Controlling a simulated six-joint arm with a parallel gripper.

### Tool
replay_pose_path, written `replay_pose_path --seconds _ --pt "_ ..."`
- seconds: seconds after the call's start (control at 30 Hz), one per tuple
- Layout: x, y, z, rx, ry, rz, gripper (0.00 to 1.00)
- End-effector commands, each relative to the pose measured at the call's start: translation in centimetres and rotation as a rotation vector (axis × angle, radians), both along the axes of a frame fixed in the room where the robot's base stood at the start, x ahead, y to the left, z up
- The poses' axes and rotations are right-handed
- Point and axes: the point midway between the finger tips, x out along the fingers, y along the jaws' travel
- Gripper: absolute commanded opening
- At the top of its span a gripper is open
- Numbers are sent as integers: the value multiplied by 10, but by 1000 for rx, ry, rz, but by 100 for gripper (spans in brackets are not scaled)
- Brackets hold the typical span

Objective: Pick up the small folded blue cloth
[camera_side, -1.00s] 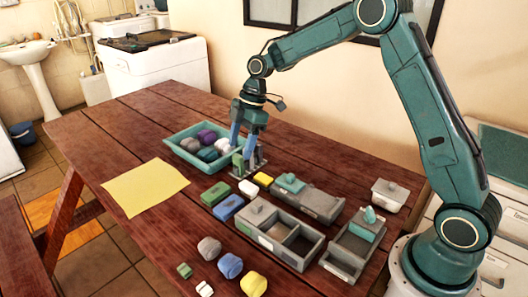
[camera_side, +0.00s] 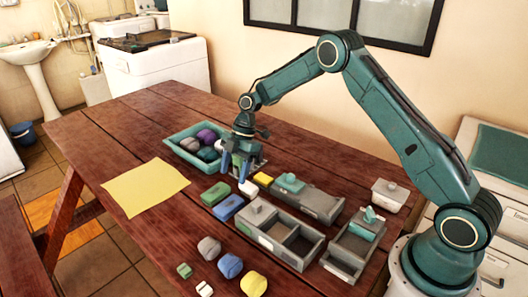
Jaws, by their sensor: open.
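Two blue items lie on the wooden table, and I cannot tell for sure which is the folded cloth. One is a flat blue piece (camera_side: 228,207) beside a green one, in front of my gripper. The other is a small rounded blue bundle (camera_side: 230,266) near the front edge. My gripper (camera_side: 243,174) points down beside the right end of the teal tray, behind both blue items and apart from them. Its jaws are open. What lies between or behind its fingers is partly hidden.
The teal tray (camera_side: 170,140) holds several rolled bundles. A flat green piece (camera_side: 215,194), a white piece (camera_side: 249,189) and grey compartment boxes (camera_side: 258,240) crowd the middle and right. A yellow sheet (camera_side: 146,187) lies left. Grey (camera_side: 209,248) and yellow bundles (camera_side: 253,284) stand in front.

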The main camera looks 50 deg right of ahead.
Motion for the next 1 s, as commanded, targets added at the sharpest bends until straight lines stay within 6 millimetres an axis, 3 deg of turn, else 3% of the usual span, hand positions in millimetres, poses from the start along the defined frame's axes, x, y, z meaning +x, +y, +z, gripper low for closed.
replay_pose_path --seconds 0.4,1.0 --pt "0 23 -54 0 1 0 60" --pt "0 35 -77 0 2 2 60"
